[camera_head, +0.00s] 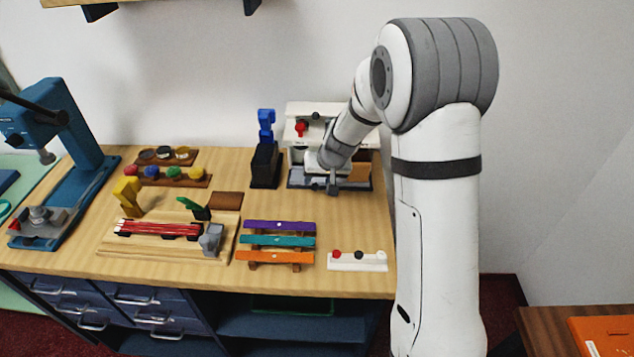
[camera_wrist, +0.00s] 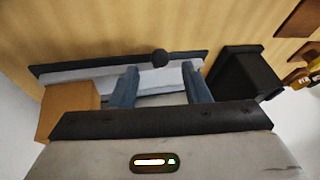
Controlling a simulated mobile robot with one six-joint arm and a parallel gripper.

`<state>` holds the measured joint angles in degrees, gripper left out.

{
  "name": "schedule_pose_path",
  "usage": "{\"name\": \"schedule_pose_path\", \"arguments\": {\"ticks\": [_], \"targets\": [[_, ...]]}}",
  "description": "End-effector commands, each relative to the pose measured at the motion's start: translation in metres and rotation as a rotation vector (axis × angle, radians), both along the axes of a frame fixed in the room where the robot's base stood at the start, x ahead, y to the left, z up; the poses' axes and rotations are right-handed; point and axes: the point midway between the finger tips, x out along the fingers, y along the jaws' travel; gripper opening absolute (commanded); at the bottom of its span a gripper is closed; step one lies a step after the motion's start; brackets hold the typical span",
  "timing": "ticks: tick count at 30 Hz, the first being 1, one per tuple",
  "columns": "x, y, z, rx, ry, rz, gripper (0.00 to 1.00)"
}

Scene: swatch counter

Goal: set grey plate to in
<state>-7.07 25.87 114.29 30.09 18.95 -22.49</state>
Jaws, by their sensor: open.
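Nothing shows between the fingers. I cannot tell whether they touch the plate. In the head view my gripper (camera_head: 332,184) is at the machine's front.
An orange-brown block (camera_wrist: 68,108) is left of the fingers. A black holder (camera_head: 264,168) with a blue piece stands close left of the machine. Coloured bars (camera_head: 279,226) and a white strip with knobs (camera_head: 358,262) lie in front. A blue press (camera_head: 62,135) stands far left.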

Motion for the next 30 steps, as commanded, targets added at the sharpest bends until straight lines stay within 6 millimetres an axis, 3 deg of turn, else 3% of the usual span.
{"name": "schedule_pose_path", "arguments": {"ticks": [3, 9, 26, 30], "targets": [[-0.007, -0.005, 0.019, 0.000, -0.004, -0.001, 0.43], [-0.015, -0.009, 0.039, 0.000, -0.003, -0.001, 0.43], [-0.018, -0.010, 0.043, -0.001, -0.001, -0.001, 0.43], [-0.032, -0.015, 0.059, -0.003, 0.001, 0.002, 0.43]]}}
